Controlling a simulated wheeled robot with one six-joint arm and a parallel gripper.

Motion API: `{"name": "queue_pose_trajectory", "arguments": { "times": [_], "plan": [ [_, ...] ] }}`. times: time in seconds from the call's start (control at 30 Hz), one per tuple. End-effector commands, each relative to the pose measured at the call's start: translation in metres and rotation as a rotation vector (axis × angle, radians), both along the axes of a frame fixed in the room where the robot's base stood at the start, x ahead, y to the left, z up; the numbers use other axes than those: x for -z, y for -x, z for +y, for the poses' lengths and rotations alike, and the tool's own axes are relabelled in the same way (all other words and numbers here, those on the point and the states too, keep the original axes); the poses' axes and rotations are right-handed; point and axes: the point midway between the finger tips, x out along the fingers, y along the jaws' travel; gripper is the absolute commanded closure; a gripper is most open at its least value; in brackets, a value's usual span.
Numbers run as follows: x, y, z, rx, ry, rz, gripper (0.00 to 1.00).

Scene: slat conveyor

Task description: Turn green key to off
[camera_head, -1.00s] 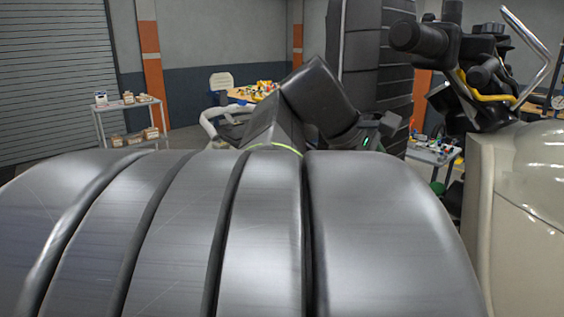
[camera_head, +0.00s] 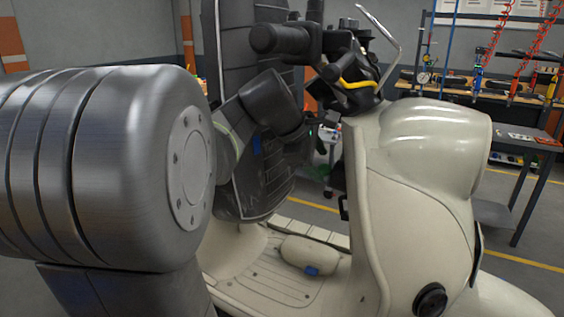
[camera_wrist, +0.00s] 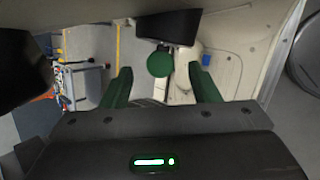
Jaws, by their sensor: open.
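The green key (camera_wrist: 159,64) shows in the wrist view as a round green head below a dark housing (camera_wrist: 168,26). My gripper (camera_wrist: 160,70) is open, with one green finger on each side of the key. Gaps show between the key and both fingers, and I cannot tell the depth between them. In the head view my arm reaches toward the inner side of the cream scooter (camera_head: 405,200), below its handlebar. The key and my fingertips cannot be made out there.
The scooter's front shield and black handlebar (camera_head: 280,38) stand close to my arm. Its footboard (camera_head: 262,285) lies below. A workbench (camera_head: 530,135) with hanging red hoses stands at the back right. A cart with items (camera_wrist: 75,80) shows in the wrist view.

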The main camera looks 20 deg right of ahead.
Motion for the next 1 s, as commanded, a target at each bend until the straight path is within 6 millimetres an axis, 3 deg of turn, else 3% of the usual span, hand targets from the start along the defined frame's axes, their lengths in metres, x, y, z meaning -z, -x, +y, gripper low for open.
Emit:
{"name": "queue_pose_trajectory", "arguments": {
  "times": [0.2,0.5,0.77,0.8,0.9,1.0],
  "plan": [
    [0.014,-0.002,-0.011,0.001,-0.001,0.001,0.45],
    [0.016,-0.003,-0.012,-0.001,-0.001,-0.001,0.45],
    [0.016,-0.003,-0.012,-0.001,-0.001,-0.001,0.92],
    [0.016,-0.003,-0.012,-0.001,-0.001,-0.001,0.73],
    [0.016,-0.003,-0.012,0.001,0.0,-0.001,0.87],
    [0.015,-0.003,-0.012,0.0,-0.001,0.0,0.88]
  ]
}}
